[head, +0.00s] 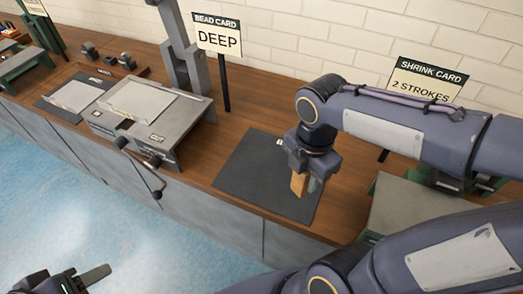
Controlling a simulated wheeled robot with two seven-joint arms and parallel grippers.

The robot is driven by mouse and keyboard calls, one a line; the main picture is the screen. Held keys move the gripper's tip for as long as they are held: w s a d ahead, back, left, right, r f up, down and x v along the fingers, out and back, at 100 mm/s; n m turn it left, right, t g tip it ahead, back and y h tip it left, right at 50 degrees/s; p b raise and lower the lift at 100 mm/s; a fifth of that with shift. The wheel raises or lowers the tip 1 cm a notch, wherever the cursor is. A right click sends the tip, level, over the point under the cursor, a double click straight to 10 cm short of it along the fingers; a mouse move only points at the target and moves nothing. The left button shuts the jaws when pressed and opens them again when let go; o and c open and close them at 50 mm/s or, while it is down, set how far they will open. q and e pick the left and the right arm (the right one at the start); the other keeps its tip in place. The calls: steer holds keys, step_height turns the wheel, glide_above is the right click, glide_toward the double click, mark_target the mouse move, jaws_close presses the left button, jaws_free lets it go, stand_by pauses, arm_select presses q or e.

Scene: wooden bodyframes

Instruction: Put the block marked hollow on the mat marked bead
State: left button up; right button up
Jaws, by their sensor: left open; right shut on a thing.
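My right gripper (308,168) is shut on a small tan wooden block (299,184), pointing down over a dark mat (245,175) on the wooden bench. I cannot read any mark on the block. I cannot tell whether the block touches the mat. My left gripper (90,283) is open and empty at the bottom left, over the blue floor, far from the mat.
A grey machine with a front crank (150,125) stands left of the mat. A second dark mat (48,108) bearing a pale plate lies further left. Signs reading "BEAD CARD DEEP" (219,40) and "SHRINK CARD 2 STROKES" (428,82) stand behind. A green-grey machine (395,212) is at right.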

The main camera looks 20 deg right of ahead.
steer(key=shift+n, duration=0.5)
steer(key=w+f, duration=0.3)
steer(key=w, duration=0.1)
steer(key=w+f, duration=0.3)
steer(key=w, duration=0.2)
steer(key=w+f, duration=0.3)
steer(key=w, duration=0.1)
steer(key=shift+w+d, duration=0.1)
steer(key=shift+w, duration=0.15)
steer(key=shift+w+f, duration=0.15)
steer(key=shift+f, duration=0.8)
steer(key=shift+w+f, duration=0.1)
steer(key=shift+f, duration=0.8)
steer(key=shift+f, duration=0.15)
steer(key=o, duration=1)
